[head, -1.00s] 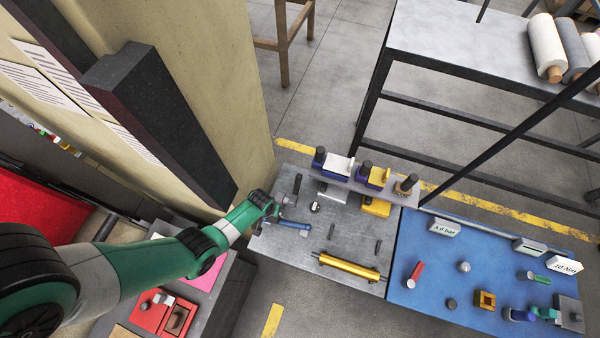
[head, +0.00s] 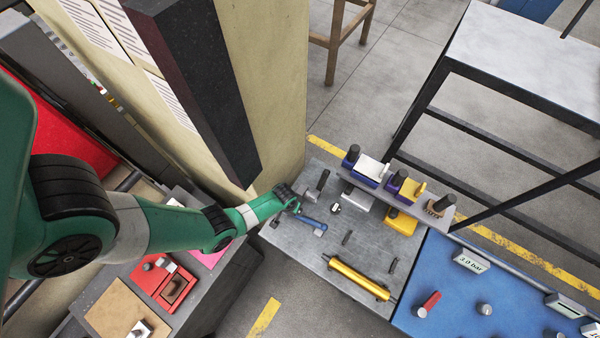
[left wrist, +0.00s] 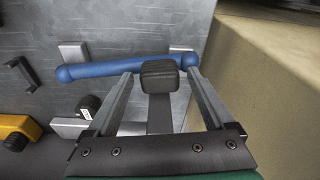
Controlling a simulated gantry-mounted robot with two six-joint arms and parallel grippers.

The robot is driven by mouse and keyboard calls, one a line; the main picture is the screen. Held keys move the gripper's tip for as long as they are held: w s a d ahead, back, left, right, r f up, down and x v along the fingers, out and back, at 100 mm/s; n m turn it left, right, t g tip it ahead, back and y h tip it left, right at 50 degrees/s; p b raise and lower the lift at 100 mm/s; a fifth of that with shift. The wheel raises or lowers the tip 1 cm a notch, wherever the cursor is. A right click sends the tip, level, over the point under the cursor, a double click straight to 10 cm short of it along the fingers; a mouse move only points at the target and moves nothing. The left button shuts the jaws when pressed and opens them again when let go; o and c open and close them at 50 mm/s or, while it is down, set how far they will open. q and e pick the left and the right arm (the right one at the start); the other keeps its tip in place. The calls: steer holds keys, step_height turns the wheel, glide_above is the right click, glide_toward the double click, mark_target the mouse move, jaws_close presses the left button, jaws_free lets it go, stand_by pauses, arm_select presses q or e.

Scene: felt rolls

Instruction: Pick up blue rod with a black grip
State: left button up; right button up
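The blue rod (head: 312,222) lies on the grey metal board; in the left wrist view the blue rod (left wrist: 100,69) runs across just beyond the fingertips. Its black grip (left wrist: 159,75) shows between the two fingers, with gaps on both sides. A dark bar extends from the grip toward the wrist. My left gripper (head: 293,206) is over the rod's left part in the head view. In the wrist view my left gripper (left wrist: 158,76) is open; I cannot tell whether the fingertips touch the rod. My right gripper is not in view.
The grey board (head: 300,262) also holds a yellow cylinder (head: 358,278) and a shelf with several blocks. A blue board (head: 440,300) is to its right. A tall beige panel (head: 265,90) stands close behind my left arm. A red tray (head: 165,284) lies at lower left.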

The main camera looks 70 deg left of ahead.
arm_select(q)
jaws_close()
steer(key=shift+r, duration=0.1)
stand_by(0.3)
